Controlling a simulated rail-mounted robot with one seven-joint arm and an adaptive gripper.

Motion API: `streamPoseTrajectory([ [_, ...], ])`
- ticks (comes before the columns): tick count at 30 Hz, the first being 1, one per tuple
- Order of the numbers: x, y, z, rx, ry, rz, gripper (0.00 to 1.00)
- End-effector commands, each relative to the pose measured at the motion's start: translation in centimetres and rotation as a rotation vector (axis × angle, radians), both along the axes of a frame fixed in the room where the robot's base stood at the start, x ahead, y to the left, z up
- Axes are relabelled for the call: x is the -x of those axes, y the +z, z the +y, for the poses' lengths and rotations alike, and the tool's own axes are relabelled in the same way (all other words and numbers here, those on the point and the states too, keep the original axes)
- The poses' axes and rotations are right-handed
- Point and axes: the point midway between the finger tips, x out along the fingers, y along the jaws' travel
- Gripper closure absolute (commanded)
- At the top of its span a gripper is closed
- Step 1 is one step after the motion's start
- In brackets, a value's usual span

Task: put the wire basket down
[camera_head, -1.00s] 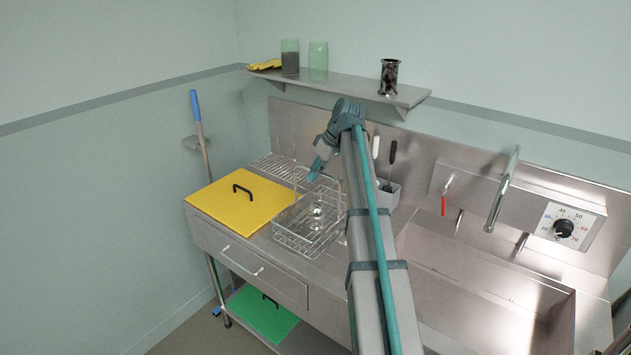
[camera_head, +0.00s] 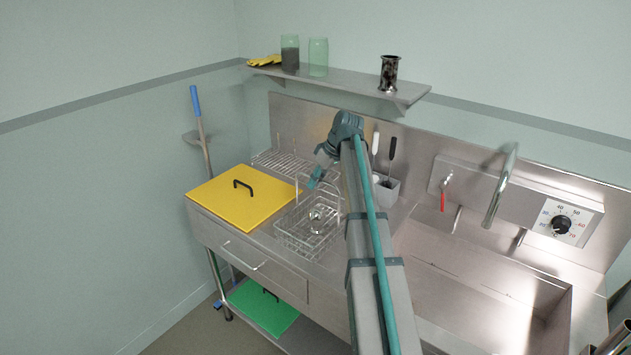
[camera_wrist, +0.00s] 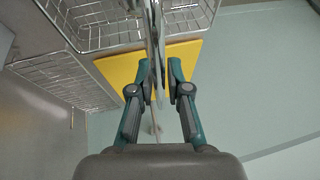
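The wire basket (camera_head: 290,240) is an open metal mesh box with a tall handle, right of the yellow board on the steel counter. Something shiny and clear (camera_head: 320,214) sits inside it. My gripper (camera_head: 314,180) is at the top of the handle. In the wrist view, the fingers of my gripper (camera_wrist: 155,75) close on the handle from both sides, and the basket's mesh (camera_wrist: 95,22) fills the top. The basket looks upright and low over the counter; I cannot tell whether its bottom touches it.
A yellow board (camera_head: 240,199) with a black handle lies just left of the basket. A wire rack (camera_head: 285,163) is behind, and a grey utensil holder (camera_head: 388,191) stands to the right. The sink (camera_head: 470,290) is further right. A shelf (camera_head: 350,84) hangs above.

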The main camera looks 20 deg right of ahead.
Motion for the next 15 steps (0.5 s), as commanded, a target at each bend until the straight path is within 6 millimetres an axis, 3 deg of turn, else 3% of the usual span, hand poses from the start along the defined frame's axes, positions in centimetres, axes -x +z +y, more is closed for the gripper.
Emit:
streamPoseTrajectory([
  [2,0.01,0.03,0.01,0.0,0.0,0.0,0.67],
  [15,0.1,0.77,-0.23,0.0,-0.001,-0.001,0.67],
])
